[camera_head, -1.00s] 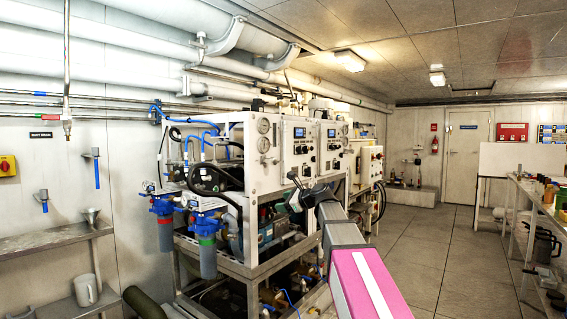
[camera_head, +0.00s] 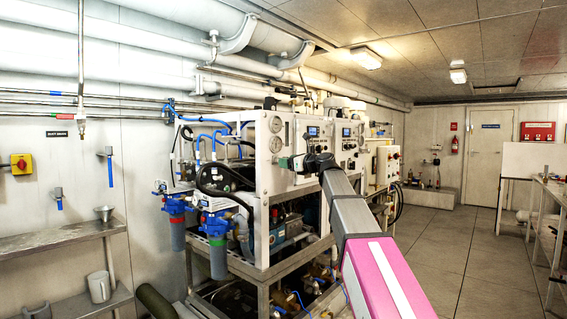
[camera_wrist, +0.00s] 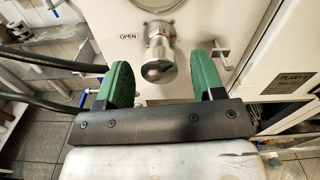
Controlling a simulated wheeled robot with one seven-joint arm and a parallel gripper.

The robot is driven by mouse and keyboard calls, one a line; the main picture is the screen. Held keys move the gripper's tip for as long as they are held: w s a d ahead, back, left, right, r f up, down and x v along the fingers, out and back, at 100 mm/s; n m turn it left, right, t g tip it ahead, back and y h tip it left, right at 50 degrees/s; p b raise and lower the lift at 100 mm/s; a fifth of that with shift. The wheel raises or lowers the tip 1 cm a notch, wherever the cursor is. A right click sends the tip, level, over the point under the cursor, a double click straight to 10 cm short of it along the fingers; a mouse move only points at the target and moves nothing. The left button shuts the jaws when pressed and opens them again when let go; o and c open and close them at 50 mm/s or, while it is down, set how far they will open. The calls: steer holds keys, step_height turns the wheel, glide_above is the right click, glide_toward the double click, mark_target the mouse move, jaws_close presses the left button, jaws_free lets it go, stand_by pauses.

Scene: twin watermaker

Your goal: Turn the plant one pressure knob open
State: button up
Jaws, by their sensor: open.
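The pressure knob (camera_wrist: 158,65) is a shiny metal knob on a stem, standing out from the white panel (camera_head: 276,180) below a round gauge. An "OPEN" label (camera_wrist: 128,36) is to its left in the wrist view. My gripper (camera_wrist: 165,75) has two green fingers, open and apart, one on each side of the knob. No contact between fingers and knob can be made out. In the head view my gripper (camera_head: 290,162) is at the front panel below the gauges, and my arm hides the knob there.
A small T-shaped metal handle (camera_wrist: 218,53) sits just right of the right finger. A "PLANT 1" plate (camera_wrist: 291,82) is further right. Black hoses (camera_wrist: 50,62) run at the left. Blue filter housings (camera_head: 215,226) hang left of the frame; open floor (camera_head: 440,245) lies right.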

steer(key=shift+x, duration=1.55)
steer(key=c, duration=0.9)
steer(key=shift+n, duration=0.3)
